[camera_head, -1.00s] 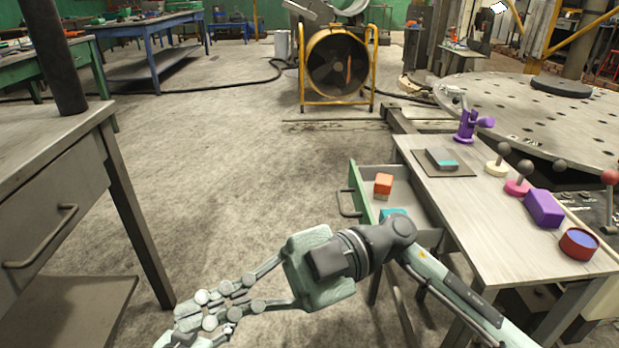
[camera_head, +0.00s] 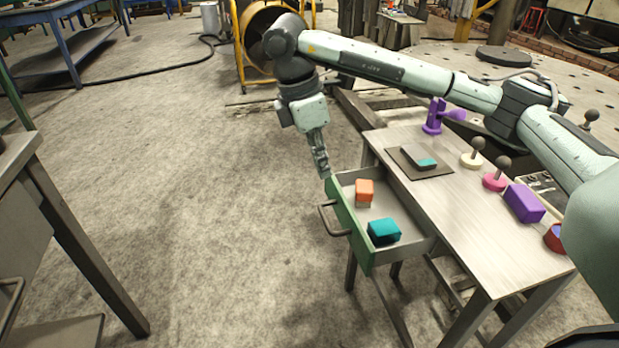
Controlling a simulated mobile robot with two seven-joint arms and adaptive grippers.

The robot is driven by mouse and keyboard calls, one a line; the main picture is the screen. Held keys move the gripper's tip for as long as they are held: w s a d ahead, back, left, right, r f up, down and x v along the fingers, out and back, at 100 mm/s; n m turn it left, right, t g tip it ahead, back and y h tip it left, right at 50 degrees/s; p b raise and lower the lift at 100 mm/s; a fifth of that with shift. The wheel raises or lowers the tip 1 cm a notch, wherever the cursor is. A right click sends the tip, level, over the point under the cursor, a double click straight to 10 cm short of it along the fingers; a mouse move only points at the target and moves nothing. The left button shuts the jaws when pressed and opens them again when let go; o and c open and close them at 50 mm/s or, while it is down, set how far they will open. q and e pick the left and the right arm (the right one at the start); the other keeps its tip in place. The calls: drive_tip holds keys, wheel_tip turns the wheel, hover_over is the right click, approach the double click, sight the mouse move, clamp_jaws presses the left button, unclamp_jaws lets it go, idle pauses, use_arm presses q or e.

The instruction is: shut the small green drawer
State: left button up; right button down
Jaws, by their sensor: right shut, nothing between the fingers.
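The small green drawer (camera_head: 349,227) stands open on the left side of the small table. Its green front faces left and carries a dark bar handle (camera_head: 331,218). Inside it lie an orange block (camera_head: 364,191) and a teal block (camera_head: 383,231). My right gripper (camera_head: 323,172) points down, shut and empty, at the far corner of the drawer front. I cannot tell whether the fingertips touch the drawer. My left gripper is not in view.
The small table (camera_head: 440,210) bears a grey and teal block on a dark mat (camera_head: 420,162), a purple stand (camera_head: 433,118), knobbed pieces (camera_head: 494,180) and a purple box (camera_head: 523,203). A grey desk (camera_head: 40,215) stands at the left. The floor left of the drawer is clear.

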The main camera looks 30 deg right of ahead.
sight(334, 202)
drive_tip(key=b+x, duration=0.2)
drive_tip(key=x, duration=0.8)
drive_tip(key=shift+s+b, duration=0.2)
drive_tip(key=shift+b, duration=0.15)
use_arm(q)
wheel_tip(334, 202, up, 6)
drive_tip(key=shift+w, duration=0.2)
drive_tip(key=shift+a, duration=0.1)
